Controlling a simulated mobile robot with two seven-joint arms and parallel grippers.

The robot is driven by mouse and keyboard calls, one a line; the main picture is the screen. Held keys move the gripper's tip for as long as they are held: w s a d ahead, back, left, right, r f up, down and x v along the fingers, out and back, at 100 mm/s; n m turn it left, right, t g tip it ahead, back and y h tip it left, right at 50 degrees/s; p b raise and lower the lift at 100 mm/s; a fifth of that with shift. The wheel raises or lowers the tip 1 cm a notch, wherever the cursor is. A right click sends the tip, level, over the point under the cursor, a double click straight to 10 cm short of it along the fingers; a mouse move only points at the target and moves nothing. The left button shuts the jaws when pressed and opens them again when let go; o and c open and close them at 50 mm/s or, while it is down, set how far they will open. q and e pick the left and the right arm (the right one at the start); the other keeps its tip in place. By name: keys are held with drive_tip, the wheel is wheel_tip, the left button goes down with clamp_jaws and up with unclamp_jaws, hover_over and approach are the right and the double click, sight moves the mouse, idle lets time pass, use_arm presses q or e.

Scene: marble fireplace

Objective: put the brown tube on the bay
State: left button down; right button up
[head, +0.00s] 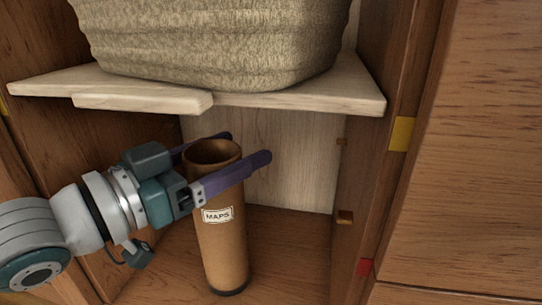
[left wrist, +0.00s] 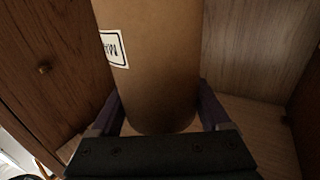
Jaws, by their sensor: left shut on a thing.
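The brown tube (head: 222,250) is an upright cardboard cylinder with a white "MAPS" label, an open top and a dark bottom rim. It is inside the lower bay (head: 290,228) of the wooden cabinet, below the shelf. My left gripper (head: 228,160) is shut on the tube near its top, one finger on each side. In the left wrist view the tube (left wrist: 150,65) fills the space between the fingers. The tube's base is at or just above the bay floor; I cannot tell if it touches. My right gripper is not in view.
A pale shelf board (head: 300,97) is close above the tube and my gripper, with a large woven basket (head: 215,45) on it. The right side wall (head: 370,170) bears small pegs and coloured tabs. Bare floor lies right of the tube.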

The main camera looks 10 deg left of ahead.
use_arm(q)
drive_tip(key=shift+w+f, duration=0.1)
drive_tip(key=shift+f, duration=0.15)
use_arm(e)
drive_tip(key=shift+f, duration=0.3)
use_arm(q)
unclamp_jaws()
